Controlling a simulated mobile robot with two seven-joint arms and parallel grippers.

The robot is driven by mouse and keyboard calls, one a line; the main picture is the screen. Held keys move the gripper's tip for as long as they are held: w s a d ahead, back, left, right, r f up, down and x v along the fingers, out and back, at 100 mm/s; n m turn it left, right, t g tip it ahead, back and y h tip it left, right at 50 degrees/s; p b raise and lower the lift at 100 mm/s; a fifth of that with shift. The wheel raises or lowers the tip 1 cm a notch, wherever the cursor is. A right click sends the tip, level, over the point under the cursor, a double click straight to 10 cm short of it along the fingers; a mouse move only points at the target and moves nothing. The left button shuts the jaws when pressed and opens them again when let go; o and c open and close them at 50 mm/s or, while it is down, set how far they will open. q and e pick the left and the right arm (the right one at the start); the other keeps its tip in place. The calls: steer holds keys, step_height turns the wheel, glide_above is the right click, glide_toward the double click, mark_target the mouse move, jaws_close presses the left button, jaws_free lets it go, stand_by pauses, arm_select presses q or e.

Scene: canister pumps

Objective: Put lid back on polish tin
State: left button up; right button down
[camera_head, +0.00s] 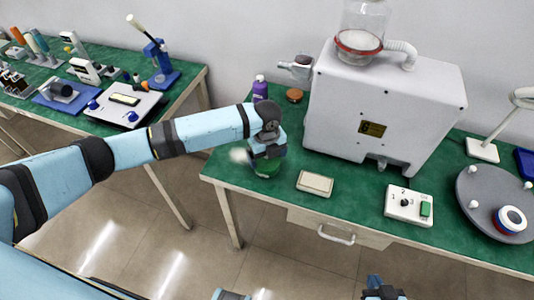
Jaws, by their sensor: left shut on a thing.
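My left gripper (266,157) reaches in from the left and points down near the left front edge of the right-hand green bench. It is shut on a small round green thing (268,171), mostly hidden beneath it; I cannot tell whether this is the tin or its lid. A blurred white thing (238,155) shows just left of the gripper. A small brown round thing (295,96) stands farther back by the machine. My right gripper (382,291) shows only partly at the bottom edge, clear of the bench; its jaws cannot be made out.
A purple bottle (260,88) stands behind my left gripper. A large white machine (385,110) fills the bench middle. A beige tray (315,183), a switch box (409,205) and a grey turntable (475,188) lie to the right. Another cluttered bench (190,80) stands left.

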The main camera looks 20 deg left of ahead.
arm_select(q)
steer(key=shift+f+p, duration=0.15)
steer(key=shift+p, duration=1)
stand_by(1.9)
stand_by(0.4)
steer(key=o, duration=0.6)
steer(key=shift+r+p, duration=0.7)
steer(key=shift+p, duration=0.05)
step_height(320, 180, up, 4)
steer(key=p, duration=0.4)
steer(key=shift+r+p, duration=0.85)
